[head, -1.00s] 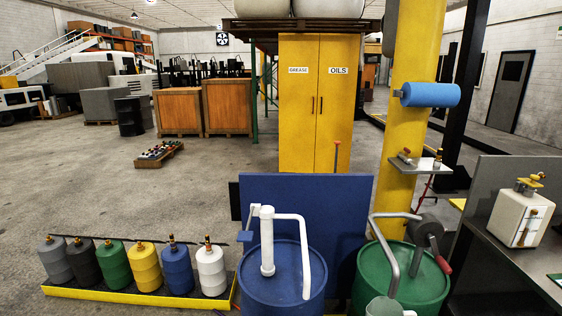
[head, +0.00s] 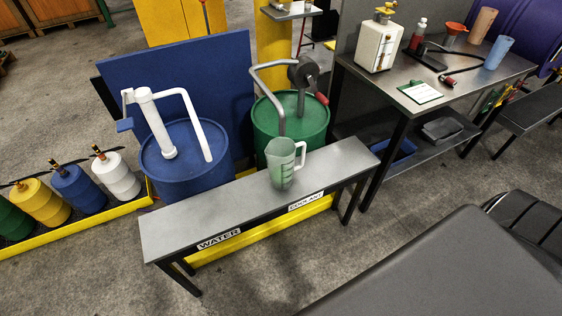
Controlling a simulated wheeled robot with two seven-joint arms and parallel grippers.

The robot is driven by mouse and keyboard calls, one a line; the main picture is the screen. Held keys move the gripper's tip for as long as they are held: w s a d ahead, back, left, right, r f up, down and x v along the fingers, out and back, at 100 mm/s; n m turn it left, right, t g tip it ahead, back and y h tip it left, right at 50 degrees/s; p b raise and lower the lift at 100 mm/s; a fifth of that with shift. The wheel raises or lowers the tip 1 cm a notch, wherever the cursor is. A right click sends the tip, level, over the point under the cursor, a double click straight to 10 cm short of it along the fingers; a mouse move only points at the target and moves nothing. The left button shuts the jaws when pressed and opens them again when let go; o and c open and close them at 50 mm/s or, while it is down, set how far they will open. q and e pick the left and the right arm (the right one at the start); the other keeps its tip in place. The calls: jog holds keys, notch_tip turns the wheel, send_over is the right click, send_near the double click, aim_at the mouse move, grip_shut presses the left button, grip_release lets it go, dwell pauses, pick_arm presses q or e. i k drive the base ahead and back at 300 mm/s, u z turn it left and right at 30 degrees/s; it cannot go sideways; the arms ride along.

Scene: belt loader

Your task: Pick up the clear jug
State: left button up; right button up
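The clear jug (head: 283,166) stands upright on a narrow grey bench, near the bench's middle and above the COOLANT label. It is translucent and greenish, with its handle on the right side. It stands in front of the green drum (head: 298,122), below the end of the drum's grey spout. Whether it holds any liquid I cannot tell. Neither of my grippers shows in the head view.
The bench (head: 205,206) has WATER and COOLANT labels and clear top on both sides of the jug. A blue drum (head: 185,170) with a white pump stands behind it. A steel workbench (head: 455,84) holds a white container (head: 375,47).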

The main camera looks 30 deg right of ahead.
aim_at(280, 152)
jog(key=z, duration=2.95)
jog(key=i, duration=2.45)
jog(key=u, duration=2.85)
